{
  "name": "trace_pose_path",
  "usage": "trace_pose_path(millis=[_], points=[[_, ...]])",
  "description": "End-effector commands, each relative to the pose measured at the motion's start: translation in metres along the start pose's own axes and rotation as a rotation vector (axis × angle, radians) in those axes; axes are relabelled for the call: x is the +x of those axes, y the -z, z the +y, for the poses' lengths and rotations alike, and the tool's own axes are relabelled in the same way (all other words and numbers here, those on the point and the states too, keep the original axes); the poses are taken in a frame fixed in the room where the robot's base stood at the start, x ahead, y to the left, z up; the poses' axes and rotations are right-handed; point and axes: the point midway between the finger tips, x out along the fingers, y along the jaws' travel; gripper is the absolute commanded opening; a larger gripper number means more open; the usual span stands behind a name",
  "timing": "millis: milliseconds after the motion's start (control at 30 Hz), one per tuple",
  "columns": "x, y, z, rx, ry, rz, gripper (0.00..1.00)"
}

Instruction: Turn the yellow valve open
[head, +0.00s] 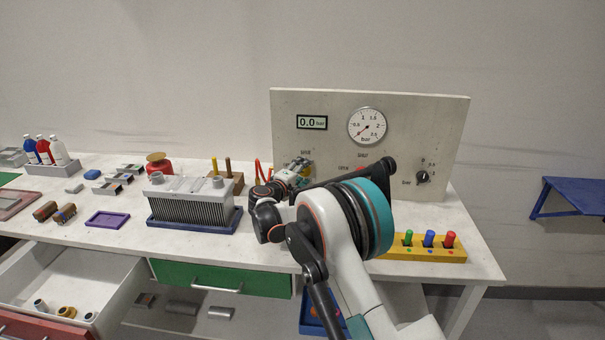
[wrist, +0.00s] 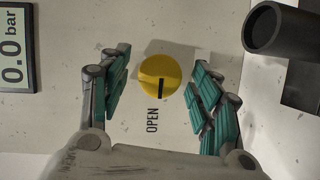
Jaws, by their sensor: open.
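The yellow valve (wrist: 160,77) is a round knob on the pale panel, seen face-on in the wrist view. A black mark on its lower half points down in the picture, and the word OPEN is printed just below. My gripper (wrist: 160,90) is open, with one teal-padded finger on each side of the knob and a visible gap to each. In the head view my gripper (head: 300,170) is at the panel's lower left, and it and my arm mostly hide the valve.
The panel (head: 320,103) carries a display (head: 312,122) reading 0.0 bar, a round gauge (head: 367,126) with its needle near zero, and a black knob (head: 422,176). A finned block (head: 190,208) stands left of my arm. A yellow peg holder (head: 425,252) stands at the right.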

Motion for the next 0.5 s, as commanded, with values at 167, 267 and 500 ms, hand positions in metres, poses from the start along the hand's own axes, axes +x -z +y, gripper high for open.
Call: trace_pose_path(millis=[167, 267, 500], points=[[-0.003, 0.0, 0.0, 0.0, 0.0, 0.001, 0.58], [-0.012, 0.001, 0.0, 0.0, 0.0, 0.002, 0.58], [-0.058, 0.001, 0.0, 0.0, 0.0, 0.002, 0.58]])
